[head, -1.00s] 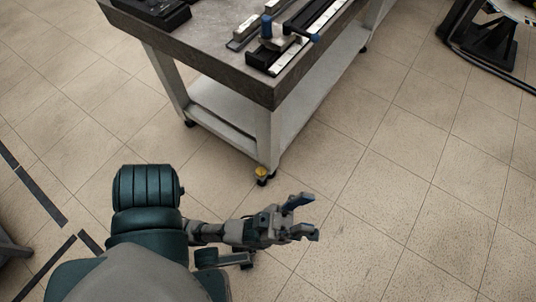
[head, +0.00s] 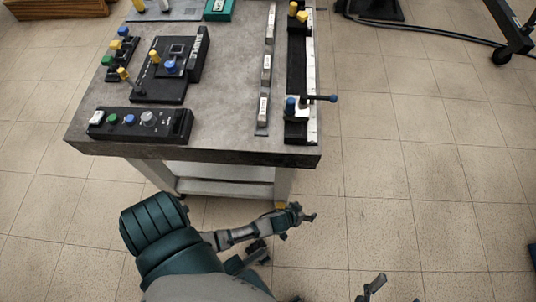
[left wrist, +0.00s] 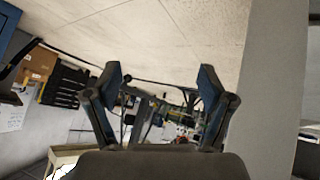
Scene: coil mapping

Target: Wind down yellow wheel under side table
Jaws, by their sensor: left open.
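The side table (head: 225,85) has a grey top on pale legs. A small patch of the yellow wheel (head: 280,205) shows at the foot of its near right leg, mostly hidden behind my left gripper. My left gripper (head: 306,214) is low beside that leg, open and empty; I cannot tell whether it touches the wheel. In the left wrist view its two fingers (left wrist: 162,85) stand wide apart with nothing between them, and the wheel does not show. Fingertips of my right gripper (head: 397,288) show apart at the bottom edge, over bare floor.
The tabletop carries a black control box (head: 130,123), a black panel (head: 168,72) and a long rail (head: 300,60). The tabletop's front edge overhangs the legs. A pale upright surface (left wrist: 272,90) is close on the right in the left wrist view.

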